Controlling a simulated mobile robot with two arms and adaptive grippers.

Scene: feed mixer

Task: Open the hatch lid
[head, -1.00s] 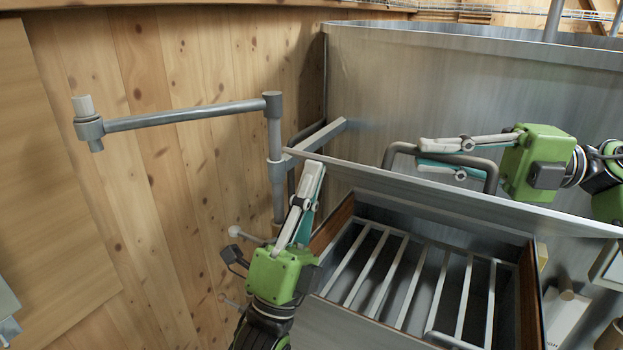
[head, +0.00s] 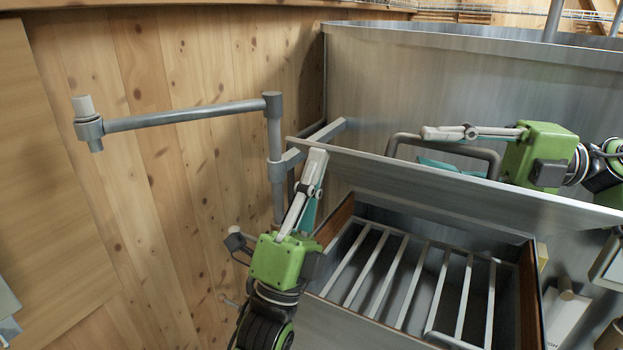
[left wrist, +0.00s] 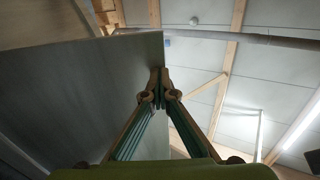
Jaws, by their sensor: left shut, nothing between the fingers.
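The hatch lid (head: 440,193) is a grey metal panel tilted up over a hatch opening with a barred grate (head: 400,275). A bent grey handle (head: 402,140) rises behind its upper edge. My left gripper (head: 317,156) is shut and empty at the lid's left end, its fingertips overlapping the lid corner in the picture. In the left wrist view the shut fingertips (left wrist: 159,76) meet the lid's edge (left wrist: 110,90); contact is not certain. My right gripper (head: 432,147) is behind the lid at the handle, fingers apart; the lid partly hides its lower finger.
A grey pivoting pipe arm (head: 190,115) stands at the left against the wooden wall (head: 165,190). The tall metal mixer wall (head: 430,80) is behind the lid.

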